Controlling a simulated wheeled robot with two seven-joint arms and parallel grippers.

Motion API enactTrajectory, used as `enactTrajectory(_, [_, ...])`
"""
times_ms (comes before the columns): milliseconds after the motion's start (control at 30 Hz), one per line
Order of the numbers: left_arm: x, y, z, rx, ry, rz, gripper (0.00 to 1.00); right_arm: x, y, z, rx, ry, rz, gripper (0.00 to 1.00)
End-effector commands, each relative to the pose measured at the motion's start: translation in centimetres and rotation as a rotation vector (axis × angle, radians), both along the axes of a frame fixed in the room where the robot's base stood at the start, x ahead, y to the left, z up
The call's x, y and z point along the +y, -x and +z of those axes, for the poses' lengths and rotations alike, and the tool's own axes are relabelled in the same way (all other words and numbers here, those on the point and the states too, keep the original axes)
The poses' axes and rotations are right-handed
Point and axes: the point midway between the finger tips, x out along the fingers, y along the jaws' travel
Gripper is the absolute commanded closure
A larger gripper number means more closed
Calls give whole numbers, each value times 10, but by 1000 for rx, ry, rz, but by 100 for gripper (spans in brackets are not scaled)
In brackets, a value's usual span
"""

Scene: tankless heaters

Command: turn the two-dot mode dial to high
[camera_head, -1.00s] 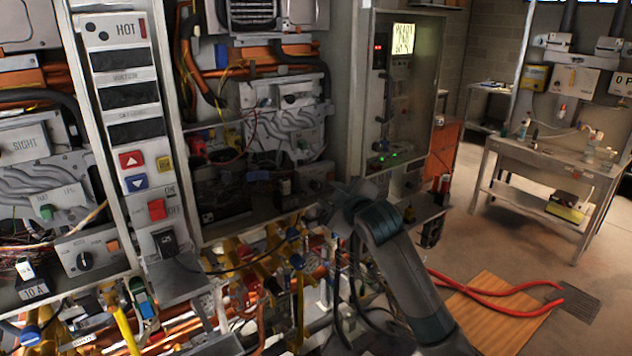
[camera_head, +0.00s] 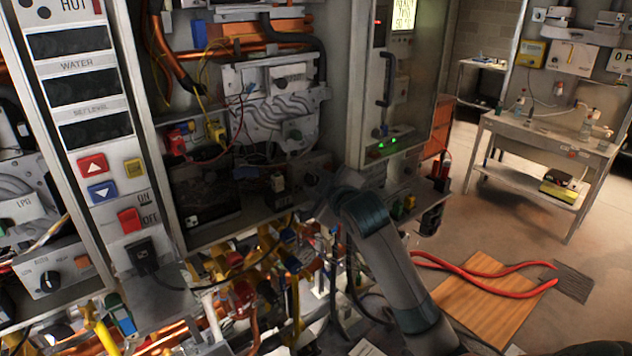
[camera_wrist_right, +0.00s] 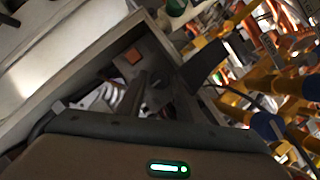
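My right gripper (camera_head: 322,192) is at the front of the middle heater unit, close to its small lower control panel (camera_head: 318,166). In the right wrist view its two dark fingers (camera_wrist_right: 160,82) stand apart, in front of a grey panel with an orange square button (camera_wrist_right: 132,57). A dark dial (camera_head: 312,179) shows on that panel beside the gripper, partly hidden; I cannot read its setting or see any contact. Another black dial (camera_head: 49,281) is on the left unit's panel. I cannot make out which dial carries two dots. My left gripper is out of view.
Yellow valves and copper pipes (camera_head: 290,258) crowd the space below the panels. A grey cabinet (camera_head: 345,85) stands right of the unit. The floor toward the workbench (camera_head: 545,150) is mostly clear.

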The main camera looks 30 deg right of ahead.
Motion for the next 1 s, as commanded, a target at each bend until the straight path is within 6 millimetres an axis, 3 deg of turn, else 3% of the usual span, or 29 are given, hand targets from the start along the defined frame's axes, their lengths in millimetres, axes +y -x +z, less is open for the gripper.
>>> enactTrajectory(67, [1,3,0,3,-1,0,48,0,0,0,0,0,0,68])
enactTrajectory(200, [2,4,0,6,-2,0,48,0,0,0,0,0,0,96])
enactTrajectory(233, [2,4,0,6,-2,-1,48,0,0,0,0,0,0,98])
enactTrajectory(667, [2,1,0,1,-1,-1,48,-1,0,1,4,-54,0,98])
enactTrajectory(1000, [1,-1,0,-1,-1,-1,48,-3,0,1,21,-260,-2,98])
